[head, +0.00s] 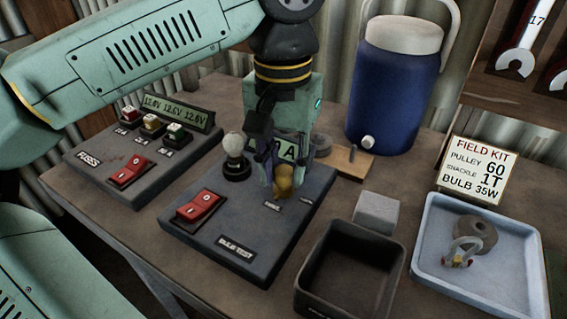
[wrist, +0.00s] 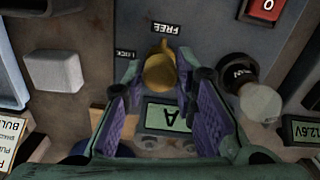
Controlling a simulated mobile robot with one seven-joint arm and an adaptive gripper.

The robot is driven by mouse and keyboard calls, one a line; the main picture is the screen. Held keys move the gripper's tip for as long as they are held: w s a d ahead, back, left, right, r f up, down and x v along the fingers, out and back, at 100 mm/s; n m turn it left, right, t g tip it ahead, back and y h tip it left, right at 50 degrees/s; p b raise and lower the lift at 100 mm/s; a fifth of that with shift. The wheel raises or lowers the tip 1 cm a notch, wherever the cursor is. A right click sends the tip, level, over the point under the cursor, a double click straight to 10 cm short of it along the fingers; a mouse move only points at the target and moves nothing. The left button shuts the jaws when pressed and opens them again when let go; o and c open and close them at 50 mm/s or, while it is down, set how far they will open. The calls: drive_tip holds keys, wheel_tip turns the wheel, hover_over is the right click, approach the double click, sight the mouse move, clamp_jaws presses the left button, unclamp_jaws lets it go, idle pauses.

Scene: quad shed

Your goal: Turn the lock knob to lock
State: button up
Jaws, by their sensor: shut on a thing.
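The lock knob (head: 284,187) is a small yellow-brass knob on the grey bulb-test panel (head: 231,224). In the wrist view the knob (wrist: 160,74) sits between my fingertips, its narrow tip pointing at the FREE label (wrist: 166,28). The LOCK label (wrist: 124,54) lies to the left of it there, partly beside a finger. In the head view the FREE label (head: 271,204) is left of the knob and the LOCK label (head: 306,199) right of it. My gripper (head: 282,178) points down from above, shut on the knob.
A bulb (head: 234,147) stands on the panel just left of my gripper, and a red switch (head: 199,206) is nearer. A small display (wrist: 168,116) is behind the knob. A dark open bin (head: 318,290), a grey block (head: 376,212) and a blue tray (head: 423,267) are to the right.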

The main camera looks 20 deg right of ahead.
drive_tip(key=shift+n, duration=0.3)
clamp_jaws()
drive_tip(key=n, duration=0.3)
drive_tip(key=shift+n, duration=0.3)
drive_tip(key=n, duration=0.4)
drive_tip(key=shift+n, duration=0.3)
drive_tip(key=n+b, duration=0.1)
drive_tip(key=n, duration=0.8)
drive_tip(key=o, duration=1)
unclamp_jaws()
